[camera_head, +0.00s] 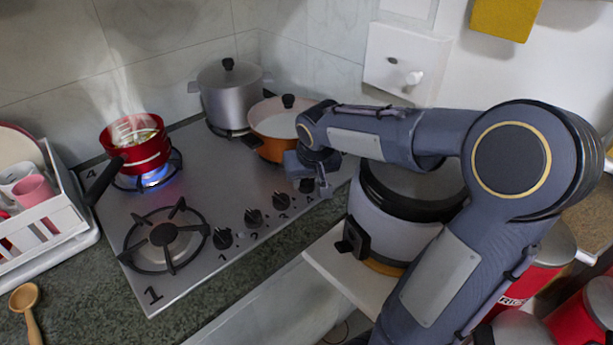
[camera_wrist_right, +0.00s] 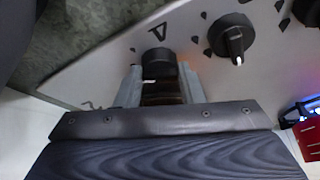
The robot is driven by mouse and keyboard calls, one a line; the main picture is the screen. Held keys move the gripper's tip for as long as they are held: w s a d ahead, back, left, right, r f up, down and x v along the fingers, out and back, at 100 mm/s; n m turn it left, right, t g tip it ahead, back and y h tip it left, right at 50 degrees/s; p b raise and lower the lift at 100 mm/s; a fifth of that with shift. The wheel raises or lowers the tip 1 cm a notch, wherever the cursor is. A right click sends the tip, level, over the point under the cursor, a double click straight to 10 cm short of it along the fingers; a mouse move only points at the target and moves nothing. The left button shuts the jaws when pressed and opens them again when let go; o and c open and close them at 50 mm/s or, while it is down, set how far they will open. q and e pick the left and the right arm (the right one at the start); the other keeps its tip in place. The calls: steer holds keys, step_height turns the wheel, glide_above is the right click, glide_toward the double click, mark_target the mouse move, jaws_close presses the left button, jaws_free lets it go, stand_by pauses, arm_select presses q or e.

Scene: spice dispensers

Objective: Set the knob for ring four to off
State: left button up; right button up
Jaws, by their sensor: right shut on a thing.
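The knob for ring four (camera_wrist_right: 160,60) is black and round, beside a printed 4 on the steel hob (camera_wrist_right: 105,65). In the wrist view it sits between the two fingers of my right gripper (camera_wrist_right: 160,78), which is shut on it. In the head view my right gripper (camera_head: 318,180) reaches down at the right end of the knob row; the arm partly hides the knob there (camera_head: 306,186). Ring four (camera_head: 175,160), at the back left, burns with a blue flame under a steaming red pot (camera_head: 135,145). My left gripper is out of view.
Other black knobs (camera_head: 253,216) stand in a row to the left. A steel pot (camera_head: 230,92) and an orange pan (camera_head: 272,125) stand at the back. A rice cooker (camera_head: 395,225) stands close to my right arm. The front left burner (camera_head: 165,238) is bare and unlit.

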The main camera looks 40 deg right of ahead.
steer(key=shift+n+y, duration=0.5)
steer(key=shift+n, duration=0.7)
steer(key=shift+p, duration=0.3)
steer(key=o, duration=1)
steer(key=v, duration=0.7)
steer(key=shift+s+r, duration=0.2)
steer(key=shift+r, duration=0.15)
